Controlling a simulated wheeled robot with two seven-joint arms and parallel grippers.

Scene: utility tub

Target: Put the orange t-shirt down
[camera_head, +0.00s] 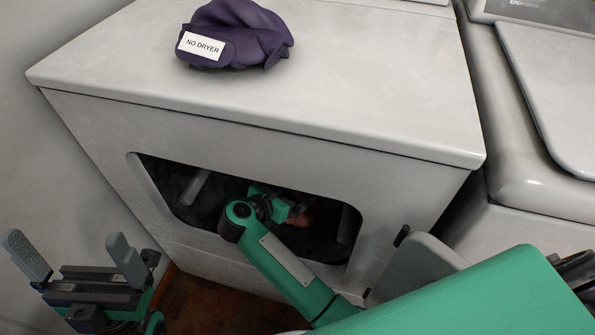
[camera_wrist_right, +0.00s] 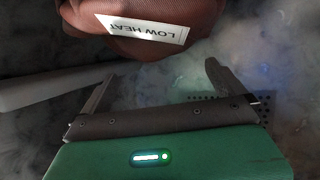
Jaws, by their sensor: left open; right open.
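The orange t-shirt (camera_wrist_right: 140,25) is a bunched, rust-coloured cloth with a white LOW HEAT label in the right wrist view. In the head view only a small orange patch of it (camera_head: 304,217) shows inside the dryer drum. My right gripper (camera_wrist_right: 161,72) is inside the drum with its fingers spread and nothing between them. The cloth lies just beyond the fingertips; I cannot tell whether they touch it. My left gripper (camera_head: 70,250) is open and empty outside the dryer, at the lower left.
The white dryer (camera_head: 300,160) has an open front hatch, with my right arm through it. Its open door (camera_head: 415,265) stands at the right. A purple cloth labelled NO DRYER (camera_head: 235,35) lies on top. A second white machine (camera_head: 525,130) stands at the right.

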